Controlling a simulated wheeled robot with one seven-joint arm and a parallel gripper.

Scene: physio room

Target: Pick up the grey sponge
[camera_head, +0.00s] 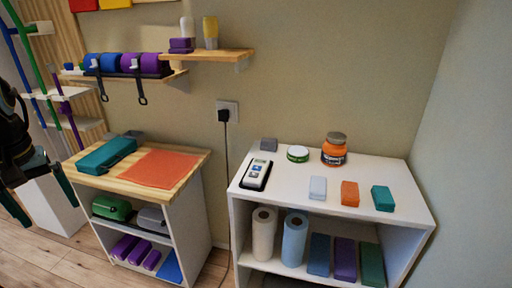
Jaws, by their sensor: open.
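Two grey blocks lie on the white shelf unit's top (380,168). A small dark grey block (268,144) is at the back left, near the wall. A light grey block (317,188) lies nearer the front, left of an orange block (350,193) and a teal block (382,198). I cannot tell for certain which grey block is the sponge. My gripper (52,214) is at the far left edge, open and empty with its fingers pointing down, well away from both blocks.
A device with a screen (257,174), a green-banded round tin (298,153) and an orange jar (334,150) share the top. A wooden-topped cabinet (193,169) with a teal case (106,155) stands to the left. A cable (226,165) hangs between the two units.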

